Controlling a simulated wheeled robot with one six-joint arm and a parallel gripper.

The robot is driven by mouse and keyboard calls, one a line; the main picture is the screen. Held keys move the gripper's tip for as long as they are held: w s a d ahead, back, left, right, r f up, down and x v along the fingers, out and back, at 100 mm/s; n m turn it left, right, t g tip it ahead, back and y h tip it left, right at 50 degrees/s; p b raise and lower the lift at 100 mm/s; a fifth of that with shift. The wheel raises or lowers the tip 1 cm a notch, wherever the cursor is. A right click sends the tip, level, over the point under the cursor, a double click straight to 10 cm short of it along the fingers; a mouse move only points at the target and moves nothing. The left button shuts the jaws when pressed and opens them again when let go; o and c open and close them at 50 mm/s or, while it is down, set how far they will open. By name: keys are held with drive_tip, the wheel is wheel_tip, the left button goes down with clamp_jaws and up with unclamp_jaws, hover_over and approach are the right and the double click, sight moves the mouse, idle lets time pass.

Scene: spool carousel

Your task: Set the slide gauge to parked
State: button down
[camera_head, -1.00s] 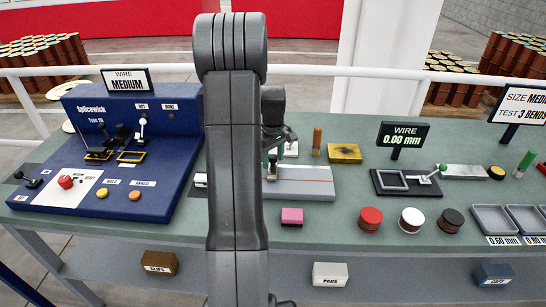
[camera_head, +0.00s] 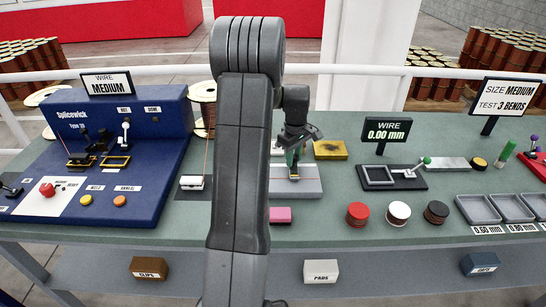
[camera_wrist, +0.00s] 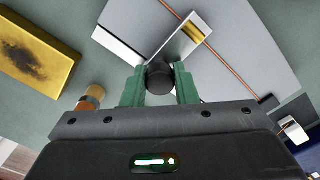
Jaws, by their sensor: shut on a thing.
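My gripper (camera_head: 293,163) is shut on a round black knob (camera_wrist: 159,78) between its green fingers. In the wrist view the knob stands on a shiny metal slide piece (camera_wrist: 183,40) with a brass-coloured part, which I take for the slide gauge. This piece lies across a pale grey plate (camera_head: 307,184) with a thin copper-coloured line along it; the plate also fills the middle of the wrist view (camera_wrist: 232,72). In the head view the gripper is over the plate's middle, and my arm hides the plate's left part. I cannot read any parked mark.
A scorched yellow block (camera_head: 331,150) lies behind the plate and a pink block (camera_head: 280,215) in front. The display reading 0.00 mm (camera_head: 388,131) stands to the right, behind a black-based fixture (camera_head: 377,184). The blue Splicewick machine (camera_head: 150,180) is at the left.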

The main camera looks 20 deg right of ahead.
drive_tip(key=d, duration=0.1)
drive_tip(key=s+d, duration=0.1)
drive_tip(key=d, duration=0.3)
drive_tip(key=shift+s+d, duration=0.25)
drive_tip(key=shift+r, duration=0.1)
drive_tip(key=c, duration=1.4)
unclamp_jaws()
drive_tip(key=shift+o, duration=1.3)
drive_tip(key=shift+s+d, duration=0.1)
drive_tip(key=shift+d, duration=0.05)
wheel_tip(320, 180, up, 14)
drive_tip(key=b, duration=0.1)
drive_tip(key=shift+f, duration=0.3)
